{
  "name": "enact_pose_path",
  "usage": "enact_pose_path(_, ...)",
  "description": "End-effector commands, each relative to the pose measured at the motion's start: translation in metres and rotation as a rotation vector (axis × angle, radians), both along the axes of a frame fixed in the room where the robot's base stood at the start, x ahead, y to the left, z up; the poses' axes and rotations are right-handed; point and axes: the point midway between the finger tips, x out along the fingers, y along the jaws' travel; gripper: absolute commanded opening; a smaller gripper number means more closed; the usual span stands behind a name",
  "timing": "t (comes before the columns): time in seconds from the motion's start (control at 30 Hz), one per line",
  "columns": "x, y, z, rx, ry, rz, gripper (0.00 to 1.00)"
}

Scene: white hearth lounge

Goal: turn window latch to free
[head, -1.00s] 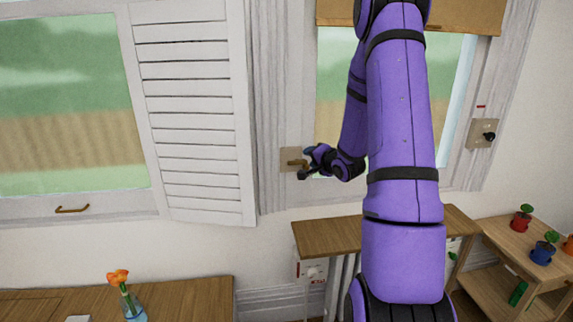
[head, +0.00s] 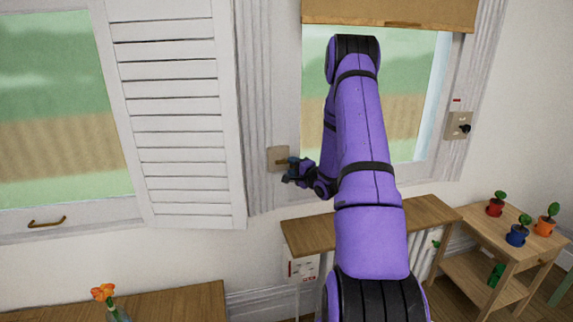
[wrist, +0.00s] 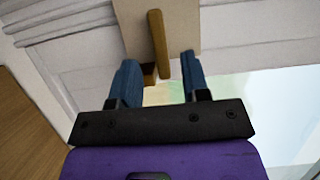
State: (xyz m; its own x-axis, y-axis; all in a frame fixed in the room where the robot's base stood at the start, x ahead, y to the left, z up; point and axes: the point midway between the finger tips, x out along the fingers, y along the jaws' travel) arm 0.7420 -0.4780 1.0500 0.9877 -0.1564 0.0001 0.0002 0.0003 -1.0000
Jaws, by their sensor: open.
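The window latch is a brass-coloured handle (wrist: 158,45) on a beige plate (head: 278,155), mounted on the white window frame. In the head view the handle lies roughly level, pointing right toward my gripper (head: 290,174). In the wrist view my gripper (wrist: 161,72) is open, with one blue finger on each side of the handle's line. The handle's near end shows between or just beyond the fingertips, with gaps on both sides. I cannot tell how deep it sits between them.
A white louvred shutter (head: 172,110) stands left of the latch. A wooden shelf (head: 418,219) runs below the window. Potted plants stand on a small table (head: 470,225) at right. Another plate with a black knob (head: 464,128) is on the right frame. An orange flower (head: 103,292) is lower left.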

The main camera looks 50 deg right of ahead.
Motion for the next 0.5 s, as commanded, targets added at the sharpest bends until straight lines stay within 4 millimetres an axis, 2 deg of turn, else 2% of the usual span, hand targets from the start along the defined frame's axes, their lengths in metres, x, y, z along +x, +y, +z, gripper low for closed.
enact_pose_path(0.03,0.009,-0.001,0.0,-0.001,-0.002,0.002,0.43)
enact_pose_path(0.2,0.03,-0.004,0.0,-0.001,-0.001,0.002,0.43)
enact_pose_path(0.5,0.04,-0.006,0.0,-0.001,0.0,0.0,0.43)
